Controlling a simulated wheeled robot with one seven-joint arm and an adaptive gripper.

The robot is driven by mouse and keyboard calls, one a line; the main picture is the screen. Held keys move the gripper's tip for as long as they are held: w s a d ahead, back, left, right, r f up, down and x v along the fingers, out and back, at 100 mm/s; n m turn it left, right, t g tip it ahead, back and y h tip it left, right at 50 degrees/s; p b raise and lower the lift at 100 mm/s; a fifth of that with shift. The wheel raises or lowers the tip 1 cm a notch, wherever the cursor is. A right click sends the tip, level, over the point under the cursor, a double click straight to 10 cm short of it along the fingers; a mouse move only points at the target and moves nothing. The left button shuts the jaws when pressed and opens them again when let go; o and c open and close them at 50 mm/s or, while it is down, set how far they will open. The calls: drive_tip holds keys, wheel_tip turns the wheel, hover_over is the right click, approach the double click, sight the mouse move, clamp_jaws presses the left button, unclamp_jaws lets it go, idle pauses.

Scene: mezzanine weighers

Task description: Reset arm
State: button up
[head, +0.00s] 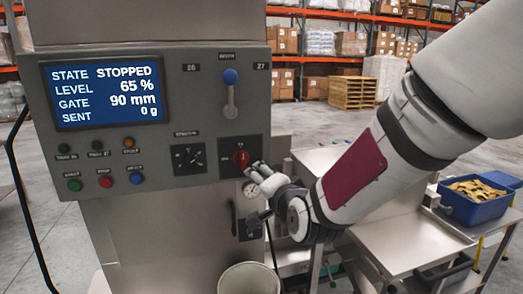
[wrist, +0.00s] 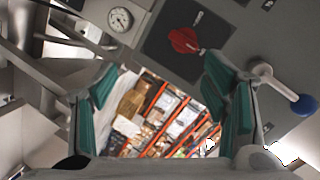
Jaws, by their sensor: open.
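My arm reaches in from the right in the head view. My gripper (head: 256,194) is at the lower right of the grey control panel (head: 155,160), close to the red rotary knob (head: 241,158). In the wrist view my gripper (wrist: 158,82) has its teal-padded fingers wide apart with nothing between them. The red knob (wrist: 185,40) lies beyond the fingertips there, toward the right finger. Whether a finger touches the knob or panel is hard to tell.
The screen (head: 104,92) reads STOPPED, level 65 %, gate 90 mm, sent 0 g. A blue-tipped lever (head: 231,92) is above the knob. A round gauge (wrist: 120,18) is near my fingers. A steel table (head: 410,238) and blue bin (head: 476,205) stand at right.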

drive_tip(key=s+d+r+n+g+h, duration=0.1)
drive_tip(key=s+d+n+g, duration=0.1)
drive_tip(key=s+d, duration=0.4)
drive_tip(key=s+d+r+n+g+h, duration=0.1)
drive_tip(key=s+d, duration=0.5)
drive_tip(key=s, duration=0.8)
drive_tip(key=s+d+r+n+g+h, duration=0.1)
drive_tip(key=s+d+n+g, duration=0.4)
drive_tip(key=s, duration=0.5)
drive_tip(key=shift+s+d+r+n+h, duration=0.15)
drive_tip(key=shift+d+r+n+h, duration=0.2)
drive_tip(key=shift+d+h, duration=0.45)
drive_tip(key=shift+a, duration=0.2)
